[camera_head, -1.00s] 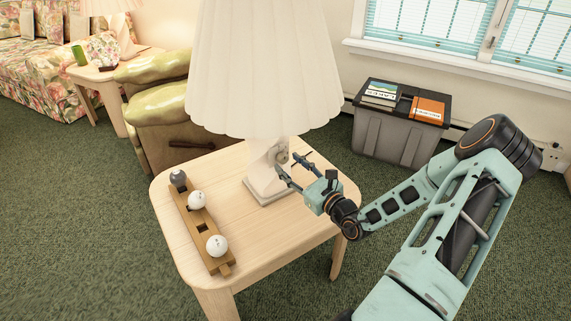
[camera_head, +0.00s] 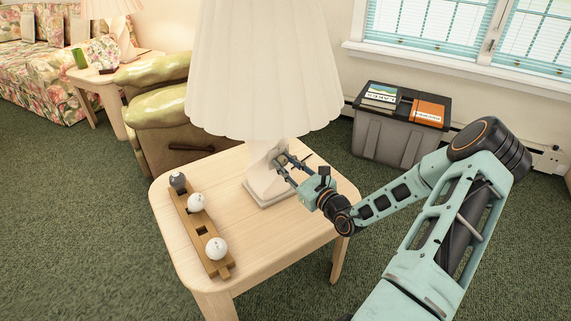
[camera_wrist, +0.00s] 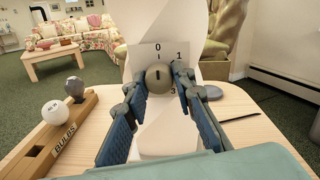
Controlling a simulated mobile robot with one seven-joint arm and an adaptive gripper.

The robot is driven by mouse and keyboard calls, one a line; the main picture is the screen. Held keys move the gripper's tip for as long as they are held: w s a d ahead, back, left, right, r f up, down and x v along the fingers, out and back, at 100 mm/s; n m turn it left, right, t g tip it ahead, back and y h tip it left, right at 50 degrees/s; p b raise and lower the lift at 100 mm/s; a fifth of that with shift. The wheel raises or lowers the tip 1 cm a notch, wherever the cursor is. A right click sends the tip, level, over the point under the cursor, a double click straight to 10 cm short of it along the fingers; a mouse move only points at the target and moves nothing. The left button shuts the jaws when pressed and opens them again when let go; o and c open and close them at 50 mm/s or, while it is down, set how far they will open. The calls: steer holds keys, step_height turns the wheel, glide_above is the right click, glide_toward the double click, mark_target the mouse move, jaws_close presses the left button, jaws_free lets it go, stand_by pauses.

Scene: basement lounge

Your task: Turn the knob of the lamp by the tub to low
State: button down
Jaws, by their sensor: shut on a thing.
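The lamp (camera_head: 262,70), with a white pleated shade and a pale base, stands on a light wooden table, with the grey tub (camera_head: 385,140) behind it to the right. Its round grey knob (camera_wrist: 158,84) sits on a pale dial plate (camera_wrist: 146,52) marked 0 at the top, 1 at upper right and 3 at lower right. A dark upright mark on the knob appears to line up with 0. My gripper (camera_head: 283,165) is at the lamp base, its fingers closed on the knob's left and right sides. The right finger covers part of the dial between 1 and 3.
A wooden bulb holder (camera_head: 207,238) with white bulbs and one grey bulb lies on the table's left side (camera_head: 170,215). A dark thin object (camera_wrist: 240,117) lies right of the lamp. A green armchair (camera_head: 150,90) stands behind the table.

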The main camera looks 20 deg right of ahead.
steer(key=shift+r+m+p, duration=0.1)
steer(key=shift+m+p, duration=0.2)
steer(key=shift+p, duration=0.2)
steer(key=shift+r+m+p, duration=0.1)
steer(key=shift+m+p, duration=0.4)
steer(key=shift+p, duration=0.3)
steer(key=m+p, duration=0.2)
steer(key=shift+m+p, duration=0.3)
steer(key=shift+p, duration=0.1)
steer(key=m+p, duration=0.4)
steer(key=m, duration=0.1)
steer(key=shift+a+f+m, duration=0.1)
steer(key=shift+f+m, duration=0.1)
steer(key=shift+m, duration=0.1)
steer(key=c, duration=1.6)
jaws_free()
